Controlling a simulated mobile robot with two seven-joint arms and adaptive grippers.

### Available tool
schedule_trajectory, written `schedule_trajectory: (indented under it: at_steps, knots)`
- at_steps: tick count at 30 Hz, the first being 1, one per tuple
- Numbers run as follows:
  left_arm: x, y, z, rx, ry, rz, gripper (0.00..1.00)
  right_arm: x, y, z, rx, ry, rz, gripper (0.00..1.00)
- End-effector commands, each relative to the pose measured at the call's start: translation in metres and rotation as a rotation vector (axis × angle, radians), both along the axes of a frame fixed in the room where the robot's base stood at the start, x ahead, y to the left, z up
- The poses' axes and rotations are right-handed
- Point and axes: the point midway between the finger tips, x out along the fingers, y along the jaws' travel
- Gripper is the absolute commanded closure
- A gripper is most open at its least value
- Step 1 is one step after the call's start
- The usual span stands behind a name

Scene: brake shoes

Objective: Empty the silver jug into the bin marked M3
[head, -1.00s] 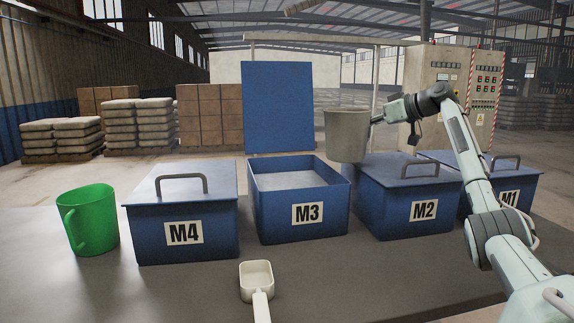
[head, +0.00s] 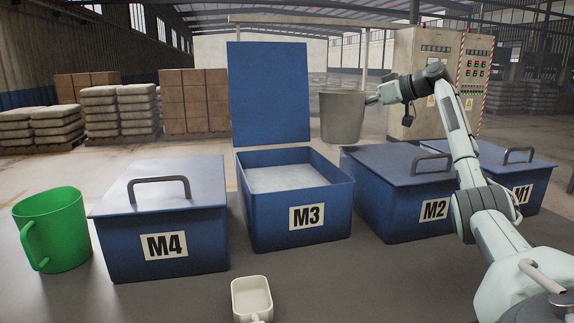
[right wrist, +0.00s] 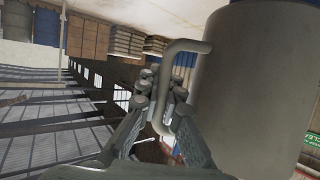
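The silver jug (head: 342,118) is a grey, upright vessel, held in the air above the gap between bins M3 and M2. My right gripper (head: 373,99) is at the jug's right side. In the right wrist view its fingers (right wrist: 163,105) are shut on the jug's handle (right wrist: 168,75); the jug's wall (right wrist: 250,90) fills the right of that view. The jug's inside is hidden. The bin marked M3 (head: 300,215) is blue and open, its lid (head: 268,95) standing up at the back. Pale material (head: 285,177) lies inside it. My left gripper is not in view.
Closed blue bins M4 (head: 165,247), M2 (head: 420,215) and M1 (head: 520,185) flank M3, with grey handles on their lids. A green jug (head: 52,230) stands at the far left. A white scoop (head: 251,298) lies on the dark table in front of M3.

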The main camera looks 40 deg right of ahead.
Motion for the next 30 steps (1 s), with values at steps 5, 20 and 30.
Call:
schedule_trajectory:
  at_steps: [5, 20, 30]
  knots:
    - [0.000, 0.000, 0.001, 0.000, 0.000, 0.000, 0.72, 0.000, 0.002, 0.006, -0.040, -0.001, -0.001, 1.00]
    - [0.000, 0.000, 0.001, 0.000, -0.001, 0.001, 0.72, 0.002, 0.021, 0.022, -0.280, 0.020, 0.000, 1.00]
    - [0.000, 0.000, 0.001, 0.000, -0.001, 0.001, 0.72, 0.003, 0.039, 0.033, -0.449, 0.036, 0.000, 1.00]
